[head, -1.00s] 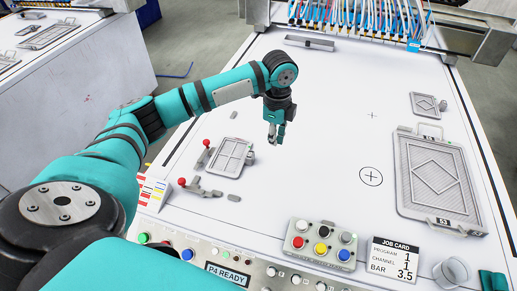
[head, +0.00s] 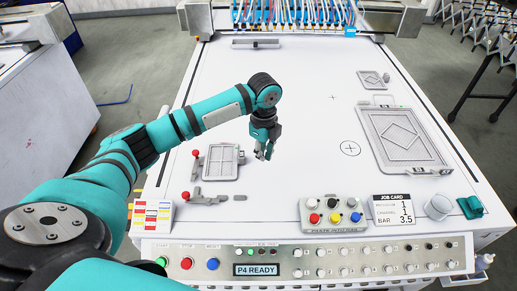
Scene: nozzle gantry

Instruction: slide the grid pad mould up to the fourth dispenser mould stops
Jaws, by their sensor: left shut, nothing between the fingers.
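The grid pad mould (head: 221,162), a small grey plate with a raised cross-shaped grid, lies flat on the white table at centre left in the head view. Two red-knobbed clamps, an upper one (head: 196,154) and a lower one (head: 187,196), stand by its left side and near edge. My left gripper (head: 264,156) points down just right of the mould, shut and empty, with a visible gap between them. I cannot tell which fittings are the fourth dispenser's mould stops. A grey bar (head: 255,43) lies at the far edge below the coloured tubes. My right gripper is not in view.
A larger diamond-pattern mould (head: 374,124) and a small one (head: 372,79) lie at the right. A button box (head: 333,211), job card (head: 393,210), grey cup (head: 438,207) and teal object (head: 470,207) line the near edge.

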